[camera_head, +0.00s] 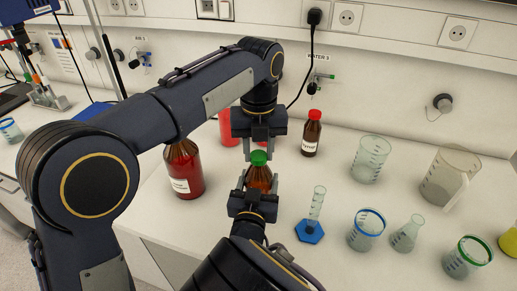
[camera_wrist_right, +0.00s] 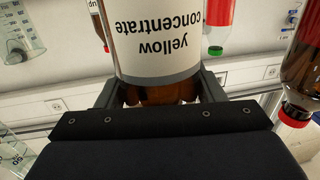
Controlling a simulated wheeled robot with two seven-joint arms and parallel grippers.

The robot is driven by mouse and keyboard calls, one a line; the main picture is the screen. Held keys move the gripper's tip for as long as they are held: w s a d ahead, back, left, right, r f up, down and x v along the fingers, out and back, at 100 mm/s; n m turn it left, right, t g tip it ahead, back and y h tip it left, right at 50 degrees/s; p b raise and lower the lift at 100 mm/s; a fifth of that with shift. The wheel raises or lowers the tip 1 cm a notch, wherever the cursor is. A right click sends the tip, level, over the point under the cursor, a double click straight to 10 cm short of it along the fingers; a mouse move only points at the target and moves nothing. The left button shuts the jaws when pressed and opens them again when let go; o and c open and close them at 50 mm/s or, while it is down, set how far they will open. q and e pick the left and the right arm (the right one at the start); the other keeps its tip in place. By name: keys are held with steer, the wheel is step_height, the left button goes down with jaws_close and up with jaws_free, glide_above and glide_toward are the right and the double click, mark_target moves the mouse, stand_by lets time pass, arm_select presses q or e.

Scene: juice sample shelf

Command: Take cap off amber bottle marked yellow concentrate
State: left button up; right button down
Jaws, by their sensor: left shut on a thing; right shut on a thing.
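The amber bottle (camera_head: 258,178) with a green cap (camera_head: 259,157) stands upright between my two grippers in the head view. Its label (camera_wrist_right: 157,38) reads "yellow concentrate", upside down in the right wrist view. My right gripper (camera_head: 258,181) comes from the front and is shut on the bottle's body; its fingers also show on both sides of the amber glass in the right wrist view (camera_wrist_right: 158,92). My left gripper (camera_head: 259,146) points down from above and is shut on the green cap. Its fingers partly hide the cap. I cannot tell whether the bottle touches the table.
A large red-brown bottle (camera_head: 184,172) stands to the left, and a smaller red-capped amber bottle (camera_head: 312,135) behind right. A cylinder with a blue base (camera_head: 310,231), beakers (camera_head: 366,229), a flask (camera_head: 407,234) and a jug (camera_head: 449,176) fill the right. Red containers (camera_head: 224,126) are partly hidden behind my left arm.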

arm_select(q)
steer(key=n, duration=2.2)
steer(key=shift+r, duration=0.1)
steer(key=n, duration=3.2)
steer(key=shift+r, duration=0.1)
